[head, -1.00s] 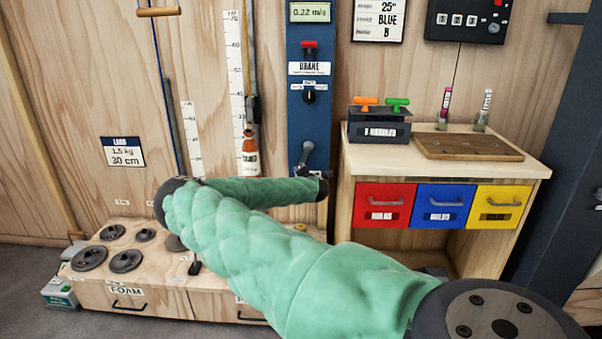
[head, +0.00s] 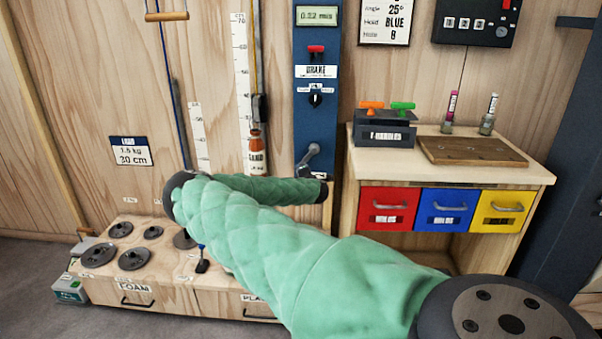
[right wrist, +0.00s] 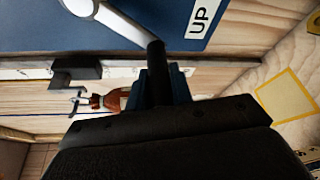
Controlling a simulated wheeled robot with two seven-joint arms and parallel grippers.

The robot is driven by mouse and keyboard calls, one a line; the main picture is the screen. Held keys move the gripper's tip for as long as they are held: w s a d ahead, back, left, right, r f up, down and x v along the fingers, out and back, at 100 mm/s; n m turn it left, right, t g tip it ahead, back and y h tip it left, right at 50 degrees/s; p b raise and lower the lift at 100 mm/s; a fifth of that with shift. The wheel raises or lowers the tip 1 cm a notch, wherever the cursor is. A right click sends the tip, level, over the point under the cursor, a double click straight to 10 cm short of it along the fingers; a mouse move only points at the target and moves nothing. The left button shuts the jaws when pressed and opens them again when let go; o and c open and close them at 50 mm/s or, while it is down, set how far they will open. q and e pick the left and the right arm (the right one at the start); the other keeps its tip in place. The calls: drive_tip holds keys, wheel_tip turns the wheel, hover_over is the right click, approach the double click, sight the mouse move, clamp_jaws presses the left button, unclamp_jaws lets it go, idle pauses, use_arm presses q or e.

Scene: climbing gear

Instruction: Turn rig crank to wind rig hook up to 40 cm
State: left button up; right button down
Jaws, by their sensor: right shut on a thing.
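The rig crank (head: 308,157) is a grey arm low on the blue rig panel (head: 315,115). In the right wrist view the crank's silver arm (right wrist: 120,22) ends in a black handle (right wrist: 157,72). My right gripper (right wrist: 157,92) is shut on this handle. In the head view my green-sleeved right arm bends back toward the panel, and its fingers cannot be made out. A brown sand bottle (head: 257,153) hangs below a dark block on the cord, beside the white centimetre scale (head: 242,80). The small metal rig hook (right wrist: 76,102) shows at the bottle's top. My left gripper is out of view.
A red-knobbed brake (head: 316,49) and a display (head: 317,15) sit above the crank. A wooden bench (head: 540,172) with coloured drawers stands to the right. Several dark weight discs (head: 134,258) lie on a low box at left. My right arm crosses the foreground.

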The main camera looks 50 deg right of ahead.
drive_tip(key=shift+w+a+r+m+t+p, duration=0.1)
drive_tip(key=shift+w+r+m+t+p, duration=0.2)
drive_tip(key=shift+r+m+p, duration=0.25)
drive_tip(key=c, duration=1.3)
unclamp_jaws()
drive_tip(key=shift+s+r, duration=0.1)
drive_tip(key=shift+s, duration=0.05)
drive_tip(key=shift+o, duration=0.2)
drive_tip(key=shift+a, duration=0.1)
drive_tip(key=shift+f, duration=0.2)
drive_tip(key=v, duration=0.7)
drive_tip(key=shift+s+a, duration=0.2)
drive_tip(key=shift+s, duration=0.15)
drive_tip(key=shift+r, duration=0.15)
